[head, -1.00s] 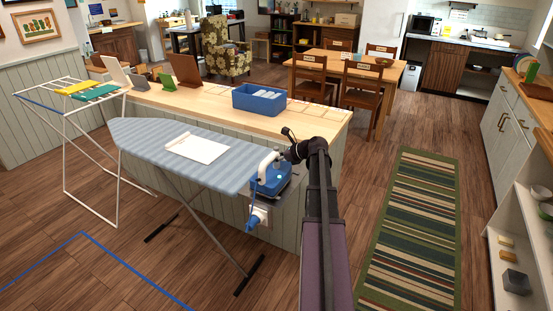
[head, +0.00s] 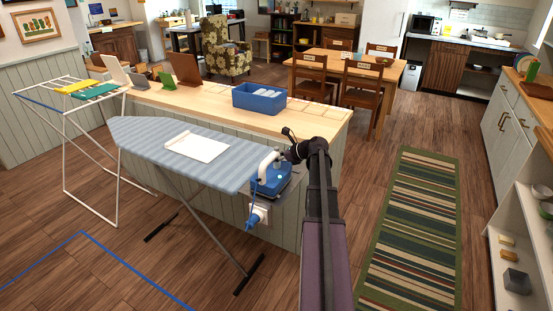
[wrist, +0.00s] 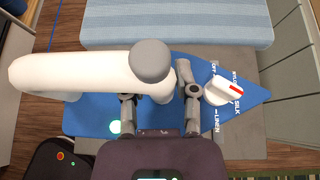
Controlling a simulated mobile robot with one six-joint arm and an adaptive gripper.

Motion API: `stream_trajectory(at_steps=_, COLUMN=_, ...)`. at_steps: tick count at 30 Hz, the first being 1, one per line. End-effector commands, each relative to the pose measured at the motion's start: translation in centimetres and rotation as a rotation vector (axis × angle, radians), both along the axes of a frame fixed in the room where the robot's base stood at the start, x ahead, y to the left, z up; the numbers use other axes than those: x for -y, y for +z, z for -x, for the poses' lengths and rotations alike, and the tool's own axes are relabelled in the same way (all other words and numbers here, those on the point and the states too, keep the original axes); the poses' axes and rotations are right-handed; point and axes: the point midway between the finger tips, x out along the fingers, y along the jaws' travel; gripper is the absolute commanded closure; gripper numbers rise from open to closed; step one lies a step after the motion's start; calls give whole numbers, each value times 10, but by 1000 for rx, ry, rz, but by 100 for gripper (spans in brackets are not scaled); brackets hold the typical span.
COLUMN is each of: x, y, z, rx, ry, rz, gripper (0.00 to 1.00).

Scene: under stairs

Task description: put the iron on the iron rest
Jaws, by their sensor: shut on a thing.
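The iron (head: 271,181) has a blue body and a white handle. It is at the right end of the ironing board (head: 215,163), over the grey iron rest (head: 291,188). In the wrist view the iron (wrist: 85,118) points right, with a white dial near its tip, and the grey rest (wrist: 240,145) shows beneath and around it. I cannot tell whether the iron touches the rest. My gripper (wrist: 160,103) is shut on the front part of the white handle (wrist: 70,72). In the head view my arm hides the fingers.
A folded white cloth (head: 197,146) lies on the board. Behind the board is a wooden counter (head: 215,104) with a blue bin (head: 260,98). A blue cord hangs below the iron, by a white wall socket (head: 262,213). A striped rug (head: 410,230) lies on open floor at the right.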

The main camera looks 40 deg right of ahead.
Motion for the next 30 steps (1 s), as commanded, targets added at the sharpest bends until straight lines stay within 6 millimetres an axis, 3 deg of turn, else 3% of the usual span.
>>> stream_trajectory(at_steps=5, x=0, y=-2, z=0, rx=3, ry=-1, rz=-3, gripper=100)
stream_trajectory(at_steps=6, x=0, y=-2, z=0, rx=3, ry=-1, rz=-3, gripper=59)
stream_trajectory(at_steps=10, x=0, y=-1, z=0, rx=2, ry=0, rz=-3, gripper=22)
stream_trajectory(at_steps=30, x=0, y=8, z=0, rx=1, ry=0, rz=-2, gripper=22)
